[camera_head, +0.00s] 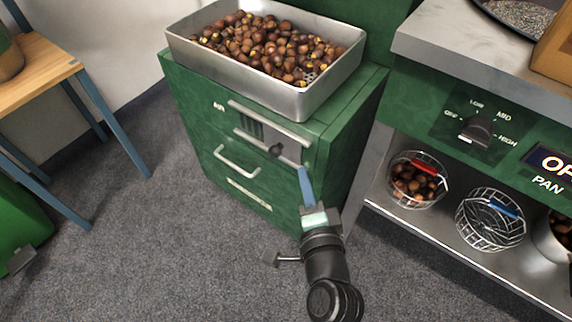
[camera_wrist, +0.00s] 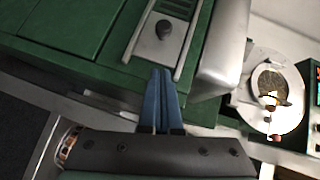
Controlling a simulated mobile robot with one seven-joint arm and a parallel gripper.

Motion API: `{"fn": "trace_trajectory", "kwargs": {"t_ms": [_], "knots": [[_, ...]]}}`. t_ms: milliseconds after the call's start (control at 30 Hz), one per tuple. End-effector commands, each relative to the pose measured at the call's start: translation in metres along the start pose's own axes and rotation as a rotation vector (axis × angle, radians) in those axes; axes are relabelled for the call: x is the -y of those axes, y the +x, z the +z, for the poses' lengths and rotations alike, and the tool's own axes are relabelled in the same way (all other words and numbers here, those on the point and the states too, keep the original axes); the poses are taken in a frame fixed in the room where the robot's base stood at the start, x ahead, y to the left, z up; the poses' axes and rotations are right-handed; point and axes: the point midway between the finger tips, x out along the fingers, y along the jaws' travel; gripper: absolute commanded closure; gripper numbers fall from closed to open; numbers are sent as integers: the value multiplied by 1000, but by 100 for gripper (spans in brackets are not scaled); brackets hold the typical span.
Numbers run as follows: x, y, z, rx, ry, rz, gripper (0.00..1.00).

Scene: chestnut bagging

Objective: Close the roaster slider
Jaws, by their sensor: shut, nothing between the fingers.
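The green roaster (camera_head: 195,105) has a metal slider plate (camera_head: 291,153) with a dark round knob (camera_head: 276,151) on its front, between two metal rails, beside the word AIR. Dark vent slots (camera_head: 250,126) show uncovered left of the knob. In the wrist view, the knob (camera_wrist: 163,29) stands on the plate (camera_wrist: 148,45) near the slots (camera_wrist: 187,45). My gripper (camera_head: 303,171) has its blue fingers together and empty, at the plate's right end, right of and slightly below the knob. The wrist view shows the fingertips (camera_wrist: 160,72) apart from the knob; contact with the plate is unclear.
A metal tray (camera_head: 305,103) of chestnuts sits on the roaster. A drawer handle (camera_head: 236,161) sticks out below the slider. A counter with a dial (camera_head: 476,130) and a shelf with wire baskets (camera_head: 490,220) stand at right. The grey floor at left is mostly clear.

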Motion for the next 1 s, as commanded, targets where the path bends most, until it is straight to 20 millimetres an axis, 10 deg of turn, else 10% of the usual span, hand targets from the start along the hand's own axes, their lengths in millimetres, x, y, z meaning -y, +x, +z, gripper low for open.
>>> {"fn": "trace_trajectory", "kwargs": {"t_ms": [333,1000], "knots": [[0,50,20,3,-2,-1,100],[5,62,32,2,0,1,100]]}}
